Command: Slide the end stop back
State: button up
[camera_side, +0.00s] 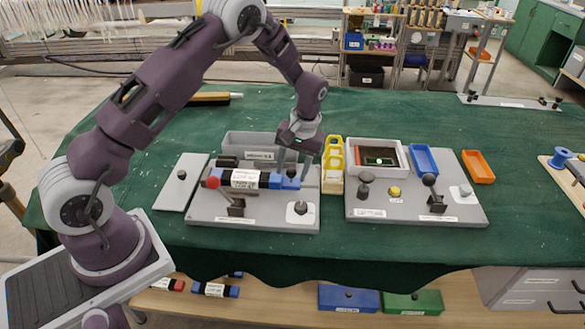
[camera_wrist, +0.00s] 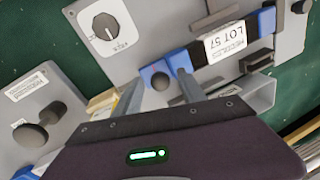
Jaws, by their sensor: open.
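A labelled heddle cartridge (camera_side: 245,178) with blue ends lies in its holder on the left grey board. Its "HEDDLES LOT 57" label shows in the wrist view (camera_wrist: 226,42). At its right end in the side view is a blue block (camera_side: 285,184), which appears to be the end stop; it bears a dark round knob (camera_wrist: 160,81). My gripper (camera_side: 290,167) is over this block, pointing down. In the wrist view its open fingers (camera_wrist: 160,84) stand on either side of the knob. Whether they touch it, I cannot tell.
A grey bin (camera_side: 260,146) is behind the cartridge and a yellow rack (camera_side: 333,166) close on the right. A second board (camera_side: 415,205) lies further right.

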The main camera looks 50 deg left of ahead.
grip_shut()
dwell(1.3)
